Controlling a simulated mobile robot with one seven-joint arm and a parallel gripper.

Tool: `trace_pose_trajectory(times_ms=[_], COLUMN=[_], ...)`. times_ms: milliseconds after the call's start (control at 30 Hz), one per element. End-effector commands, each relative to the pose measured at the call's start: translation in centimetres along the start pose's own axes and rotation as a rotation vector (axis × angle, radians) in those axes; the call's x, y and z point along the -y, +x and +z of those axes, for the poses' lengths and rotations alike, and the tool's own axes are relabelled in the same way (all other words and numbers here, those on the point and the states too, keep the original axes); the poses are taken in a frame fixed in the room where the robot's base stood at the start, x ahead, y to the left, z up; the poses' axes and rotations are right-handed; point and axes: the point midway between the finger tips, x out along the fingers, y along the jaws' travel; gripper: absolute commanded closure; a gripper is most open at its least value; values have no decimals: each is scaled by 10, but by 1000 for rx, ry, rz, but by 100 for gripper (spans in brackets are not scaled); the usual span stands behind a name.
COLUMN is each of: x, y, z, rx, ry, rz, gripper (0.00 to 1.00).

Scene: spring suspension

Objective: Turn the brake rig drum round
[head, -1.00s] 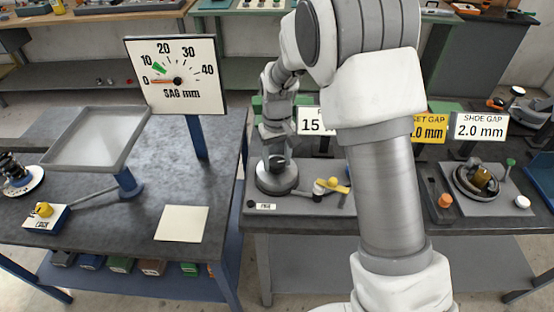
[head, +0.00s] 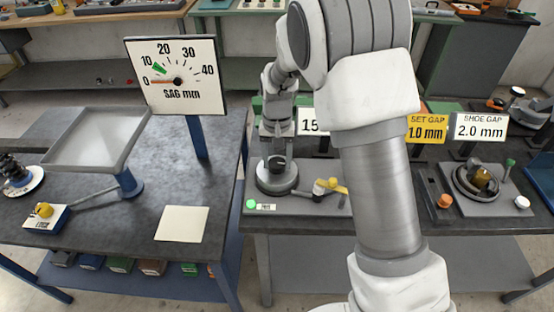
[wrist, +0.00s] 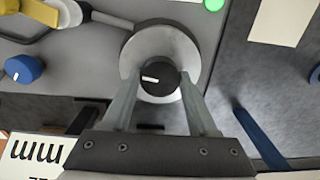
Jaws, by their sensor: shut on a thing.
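The brake rig drum (head: 276,181) is a round grey drum with a black knob (wrist: 158,80) on top. The knob's white mark points left in the wrist view. In the head view my gripper (head: 277,152) is small and partly hidden by my wrist.
A yellow-handled lever (head: 330,186) stands right of the drum. My arm hides part of the bench. Further right are a shoe rig (head: 478,183) and a SHOE GAP 2.0 mm sign (head: 480,126). The SAG gauge (head: 177,78) stands on the left bench.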

Motion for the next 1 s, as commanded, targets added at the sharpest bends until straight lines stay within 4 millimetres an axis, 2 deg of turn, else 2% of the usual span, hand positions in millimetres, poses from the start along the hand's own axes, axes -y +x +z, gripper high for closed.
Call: trace_pose_trajectory(times_ms=[200, 233, 367, 400, 767, 867, 1000], x=[0, 0, 0, 0, 0, 0, 1], y=[-1, -1, -1, -1, -6, -20, -50], z=[-1, -1, -1, -1, -1, -1, -1], rx=[-3, -3, -2, -2, -3, -5, -6], ry=[-1, -1, -1, -1, -2, -2, -2], rz=[-1, -1, -1, -1, -1, -2, -3], gripper=[96, 37, 14, 11, 11, 11, 11])
